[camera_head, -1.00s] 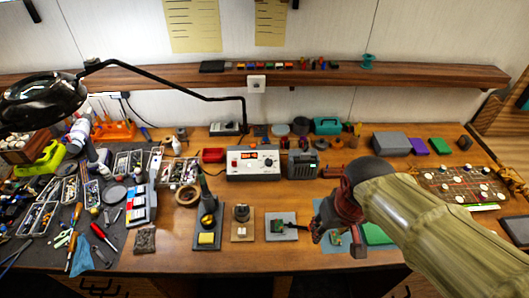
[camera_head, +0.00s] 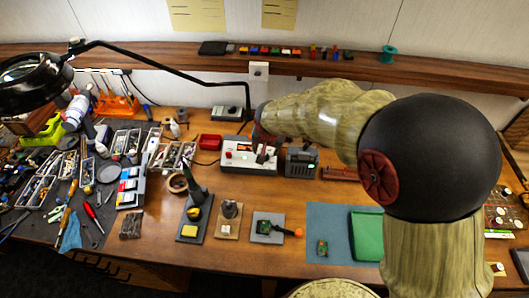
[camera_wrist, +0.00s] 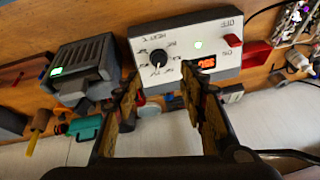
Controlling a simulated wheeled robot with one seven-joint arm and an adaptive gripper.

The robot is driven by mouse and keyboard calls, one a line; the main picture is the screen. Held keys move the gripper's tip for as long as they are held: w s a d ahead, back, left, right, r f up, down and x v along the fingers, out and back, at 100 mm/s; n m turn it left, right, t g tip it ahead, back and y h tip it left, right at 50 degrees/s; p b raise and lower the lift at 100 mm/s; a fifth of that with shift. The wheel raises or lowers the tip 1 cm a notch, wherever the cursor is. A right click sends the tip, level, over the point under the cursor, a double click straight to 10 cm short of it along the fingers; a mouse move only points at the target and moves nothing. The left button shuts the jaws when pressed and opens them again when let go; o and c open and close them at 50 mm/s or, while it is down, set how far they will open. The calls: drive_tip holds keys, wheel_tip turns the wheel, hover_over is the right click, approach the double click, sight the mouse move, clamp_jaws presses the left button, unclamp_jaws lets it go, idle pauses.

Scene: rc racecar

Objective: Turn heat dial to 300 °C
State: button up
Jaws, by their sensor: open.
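The white heat station (camera_head: 236,158) stands on the bench at the middle, and in the wrist view its front panel (camera_wrist: 183,27) appears upside down. Its black heat dial (camera_wrist: 157,58) has a white pointer mark and printed marks around it. A red switch (camera_wrist: 233,40) is near OFF. My gripper (camera_wrist: 158,82) is open, its fingers on either side of the dial in the wrist view, apparently short of it. In the head view my gripper (camera_head: 266,150) partly covers the station's right part.
A grey box with a green light (camera_wrist: 86,68) stands beside the station. A red tray (camera_head: 210,142) is at its other side. Soldering tools (camera_head: 194,210) and a small board stand (camera_head: 268,228) are in front. A black lamp arm (camera_head: 190,67) passes above.

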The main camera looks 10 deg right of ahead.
sight(266, 154)
drive_tip(key=b+x, duration=0.1)
drive_tip(key=x, duration=0.6)
drive_tip(key=shift+w+f, duration=0.15)
drive_tip(key=shift+f, duration=0.2)
drive_tip(key=c, duration=0.3)
drive_tip(key=c, duration=0.7)
clamp_jaws()
